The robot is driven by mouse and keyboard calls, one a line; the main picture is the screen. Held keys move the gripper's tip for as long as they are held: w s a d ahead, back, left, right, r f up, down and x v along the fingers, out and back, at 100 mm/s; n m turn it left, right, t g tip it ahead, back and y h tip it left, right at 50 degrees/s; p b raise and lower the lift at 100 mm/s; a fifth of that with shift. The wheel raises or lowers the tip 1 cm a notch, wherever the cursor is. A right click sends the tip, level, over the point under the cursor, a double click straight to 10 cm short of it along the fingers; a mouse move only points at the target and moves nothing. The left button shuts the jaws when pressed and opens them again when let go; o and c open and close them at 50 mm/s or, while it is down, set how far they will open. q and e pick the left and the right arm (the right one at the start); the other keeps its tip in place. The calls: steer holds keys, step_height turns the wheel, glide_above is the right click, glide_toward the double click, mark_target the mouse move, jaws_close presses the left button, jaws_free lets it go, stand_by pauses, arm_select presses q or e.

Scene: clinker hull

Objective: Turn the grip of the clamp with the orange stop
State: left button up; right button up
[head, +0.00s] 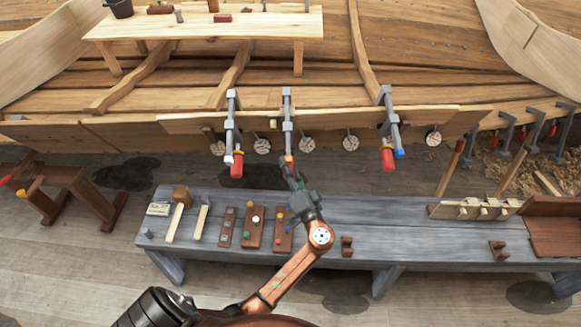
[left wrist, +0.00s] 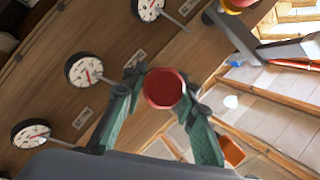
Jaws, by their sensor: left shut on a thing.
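Three grey clamps hang on the long plank. The middle clamp (head: 287,120) has the orange stop (head: 288,158) at its lower end; the orange stop (left wrist: 231,151) also shows in the left wrist view. My left gripper (head: 290,171) reaches up to this clamp from below. In the left wrist view, the green fingers of my left gripper (left wrist: 163,78) are shut around the sides of its round red grip (left wrist: 163,91), seen end-on. In the head view the gripper mostly hides that grip. My right gripper is not in view.
Round dials (head: 350,142) hang along the plank (head: 340,122). Below, a grey bench (head: 380,215) holds a mallet (head: 180,205), a hammer (head: 201,220) and peg boards (head: 254,228).

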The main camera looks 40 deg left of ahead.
arm_select(q)
steer(key=shift+f+m, duration=0.35)
steer(key=shift+m, duration=0.05)
steer(key=shift+m+y+b, duration=0.3)
steer(key=shift+y+b, duration=0.05)
steer(key=shift+y, duration=0.05)
steer(key=shift+m, duration=0.3)
steer(key=shift+r+m+y+b, duration=0.1)
steer(key=shift+m+y+b, duration=0.6)
steer(key=shift+m, duration=0.4)
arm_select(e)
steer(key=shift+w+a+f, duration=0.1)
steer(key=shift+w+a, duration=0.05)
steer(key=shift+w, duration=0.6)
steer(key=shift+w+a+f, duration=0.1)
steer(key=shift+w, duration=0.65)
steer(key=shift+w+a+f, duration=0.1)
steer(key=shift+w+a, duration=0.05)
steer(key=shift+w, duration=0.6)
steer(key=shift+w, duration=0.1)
arm_select(q)
steer(key=o, duration=1.2)
steer(key=shift+r, duration=0.15)
steer(key=shift+c, duration=0.2)
